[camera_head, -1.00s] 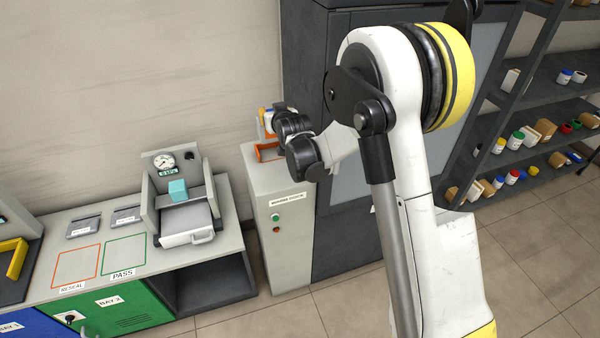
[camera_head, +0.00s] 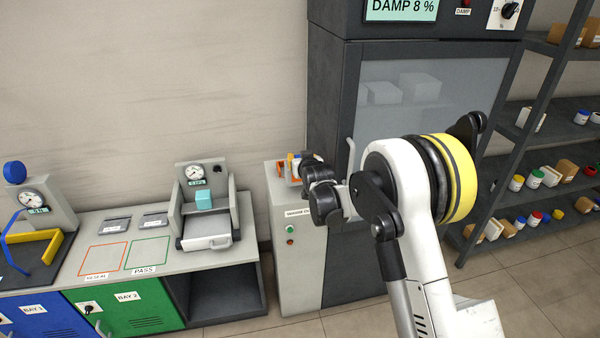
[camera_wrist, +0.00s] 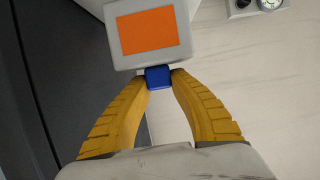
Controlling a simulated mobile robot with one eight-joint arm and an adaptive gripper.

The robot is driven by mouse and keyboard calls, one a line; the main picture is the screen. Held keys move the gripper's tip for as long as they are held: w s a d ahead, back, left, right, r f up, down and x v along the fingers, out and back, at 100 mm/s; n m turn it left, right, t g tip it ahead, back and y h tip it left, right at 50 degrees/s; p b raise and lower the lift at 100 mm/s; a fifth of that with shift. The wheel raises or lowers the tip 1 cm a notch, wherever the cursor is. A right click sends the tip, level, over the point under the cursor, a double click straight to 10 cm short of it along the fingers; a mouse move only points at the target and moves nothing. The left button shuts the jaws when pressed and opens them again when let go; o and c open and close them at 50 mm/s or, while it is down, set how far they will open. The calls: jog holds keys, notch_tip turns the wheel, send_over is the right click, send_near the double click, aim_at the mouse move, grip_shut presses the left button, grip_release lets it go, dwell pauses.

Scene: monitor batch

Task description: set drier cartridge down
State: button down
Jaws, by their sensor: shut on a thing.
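The drier cartridge (camera_wrist: 150,33) is a pale box with an orange panel and a blue grip tab (camera_wrist: 159,77). My gripper (camera_wrist: 158,74) has its yellow fingers closed on the blue tab in the wrist view. The cartridge lies just beyond the fingertips. In the head view my gripper is mostly hidden behind my dark wrist, over the top of a pale pedestal cabinet (camera_head: 300,258). Small orange and white parts show there. I cannot tell whether the cartridge touches the cabinet top.
Left of the pedestal is a bench with a gauge device (camera_head: 206,205), an orange-outlined RESEAL area (camera_head: 103,258) and a green-outlined PASS area (camera_head: 147,253). Shelves (camera_head: 540,150) with jars and boxes are at the right.

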jog(key=shift+f+b, duration=0.6)
jog(key=shift+f, duration=1.25)
jog(key=shift+f, duration=0.1)
jog(key=shift+f, duration=0.15)
jog(key=c, duration=1.2)
grip_release()
jog(key=shift+c, duration=0.2)
